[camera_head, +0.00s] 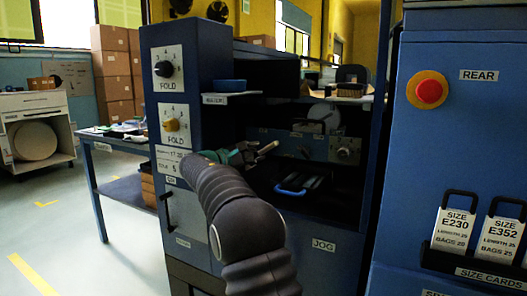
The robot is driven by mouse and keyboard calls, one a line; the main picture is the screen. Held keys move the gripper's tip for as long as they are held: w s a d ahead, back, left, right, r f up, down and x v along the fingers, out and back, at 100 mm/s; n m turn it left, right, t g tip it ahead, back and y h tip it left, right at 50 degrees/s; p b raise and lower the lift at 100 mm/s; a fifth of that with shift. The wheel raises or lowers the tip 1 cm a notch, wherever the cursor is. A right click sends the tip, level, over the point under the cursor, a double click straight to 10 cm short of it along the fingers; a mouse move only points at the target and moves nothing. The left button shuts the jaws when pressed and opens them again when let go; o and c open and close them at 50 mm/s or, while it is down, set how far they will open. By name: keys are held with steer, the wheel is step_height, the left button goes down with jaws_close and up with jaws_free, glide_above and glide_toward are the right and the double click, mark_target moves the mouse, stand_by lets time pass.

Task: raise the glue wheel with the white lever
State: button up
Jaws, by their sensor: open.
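My gripper (248,153), dark with greenish parts, reaches into the open bay of the blue machine and is open. A short pale rod (268,147) slants up to the right just at its fingertips; it may be the white lever. I cannot tell whether the fingers touch it or surround it. A pale grey disc (325,116), perhaps the glue wheel, stands further back in the bay, to the right of the gripper. Its lower part is hard to make out behind a grey panel (312,143) with knobs.
A blue handle (291,191) sits low in the bay. The machine's left column (198,60) carries two FOLD knobs. A blue dish (229,85) rests on a small shelf. At right, a blue cabinet (455,135) bears a red button (430,91) and size cards (449,231).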

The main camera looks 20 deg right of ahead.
mark_target(265, 150)
steer(key=shift+x, duration=2.1)
jaws_close()
steer(key=shift+a, duration=0.1)
